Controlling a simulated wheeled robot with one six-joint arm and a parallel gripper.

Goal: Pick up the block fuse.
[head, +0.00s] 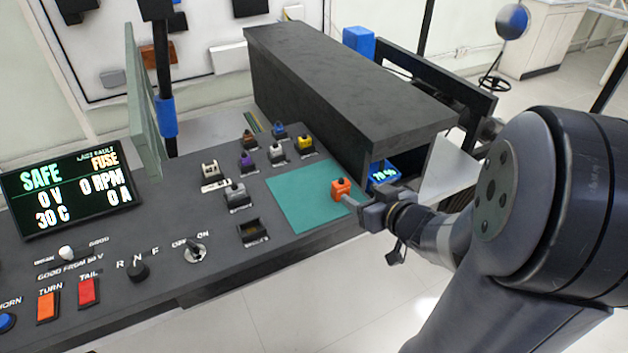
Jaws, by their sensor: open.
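The jaws are open; the far finger is hidden, and I cannot tell whether either finger touches the block.
Several small coloured blocks, including a yellow one (305,145), stand in holders left of the mat. A dark holder (252,232) looks empty. A long dark housing (345,85) rises behind the mat, with a small lit blue display (383,174) under its end.

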